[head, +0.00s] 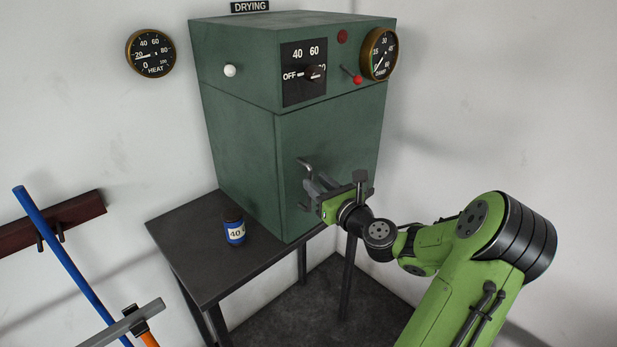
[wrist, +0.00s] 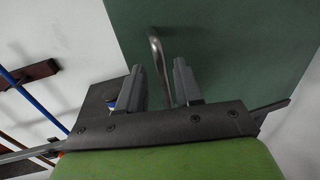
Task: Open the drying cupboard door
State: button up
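The drying cupboard (head: 240,140) is a dark green box on a dark table, under a "DRYING" sign (head: 250,7). Its door (head: 335,125) is the lower face to the right of the front corner and looks shut. A grey bar handle (head: 305,163) stands out from the door; it also shows in the wrist view (wrist: 154,45). My gripper (head: 310,190) is at the handle, fingers pointing at the door. In the wrist view my gripper (wrist: 158,68) has its fingers apart, with the bar running between them and gaps on both sides. My fingers partly hide the handle in the head view.
The cupboard's top carries a dial panel (head: 303,72), a red-tipped lever (head: 357,79), a gauge (head: 379,53) and a white knob (head: 230,71). A blue tin (head: 234,230) stands on the table (head: 190,262) left of the door. A wall rack (head: 52,222) and blue pole (head: 70,260) are further left.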

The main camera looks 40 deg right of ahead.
aim_at(311, 178)
jog(key=w, duration=0.4)
jog(key=shift+w+d, duration=0.15)
jog(key=shift+d, duration=0.2)
grip_shut()
